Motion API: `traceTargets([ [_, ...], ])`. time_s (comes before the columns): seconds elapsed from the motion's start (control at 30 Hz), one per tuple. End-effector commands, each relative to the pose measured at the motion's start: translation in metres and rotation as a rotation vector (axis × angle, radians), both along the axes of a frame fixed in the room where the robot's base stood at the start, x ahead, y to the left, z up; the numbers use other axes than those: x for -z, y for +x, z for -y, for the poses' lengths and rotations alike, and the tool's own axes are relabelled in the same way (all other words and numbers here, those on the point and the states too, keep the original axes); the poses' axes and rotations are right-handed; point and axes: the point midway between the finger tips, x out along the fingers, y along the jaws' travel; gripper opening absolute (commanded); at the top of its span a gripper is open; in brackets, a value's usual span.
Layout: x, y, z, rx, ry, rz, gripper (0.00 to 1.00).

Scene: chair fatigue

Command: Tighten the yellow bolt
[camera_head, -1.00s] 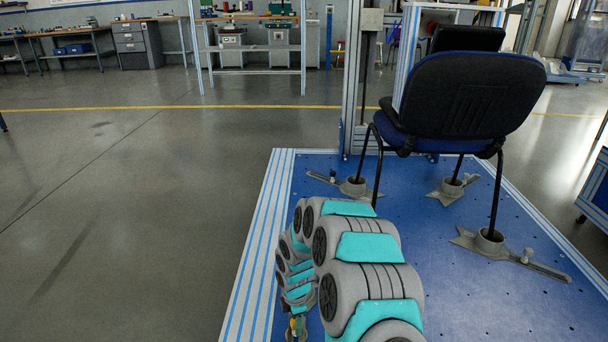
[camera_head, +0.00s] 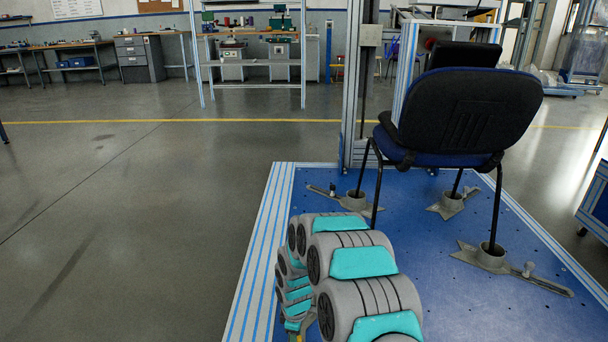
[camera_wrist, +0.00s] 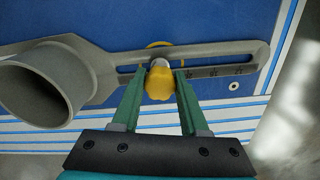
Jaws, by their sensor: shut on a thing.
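The yellow bolt (camera_wrist: 158,84) stands at the slot of a grey metal foot clamp (camera_wrist: 105,88) in the wrist view. A yellow ring shows behind its head, against the clamp. My gripper (camera_wrist: 159,76) has its two green fingers on either side of the bolt head, shut on it. The bolt is still at the clamp. In the head view my arm hides the bolt, and my gripper is mostly hidden at the bottom edge.
A black and blue chair (camera_head: 465,112) stands on the blue platform (camera_head: 440,300), its legs in grey cups of slotted clamps (camera_head: 510,268). A metal post (camera_head: 357,90) rises at the platform's back. The grey floor (camera_head: 130,230) on the left is clear.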

Motion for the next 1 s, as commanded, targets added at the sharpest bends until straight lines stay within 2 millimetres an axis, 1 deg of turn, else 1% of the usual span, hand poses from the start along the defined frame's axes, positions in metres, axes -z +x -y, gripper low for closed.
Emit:
traceTargets([
  [0.1, -0.0004, 0.0008, 0.0006, 0.113, 0.0, 0.002, 0.0],
  [0.17, -0.0003, 0.0008, 0.0003, 0.145, 0.0, 0.002, 0.0],
  [0.47, -0.0002, 0.0005, 0.0, 0.162, 0.001, 0.001, 0.0],
  [0.57, -0.0005, 0.0005, 0.0004, 0.242, -0.002, 0.002, 0.0],
  [0.7, -0.0007, 0.0006, 0.0008, 0.414, -0.002, 0.002, 0.0],
  [0.8, -0.0005, 0.0004, 0.0, 0.486, -0.002, 0.002, 0.0],
  [1.0, -0.0003, 0.0003, -0.0002, 0.504, 0.0, 0.001, 0.0],
])
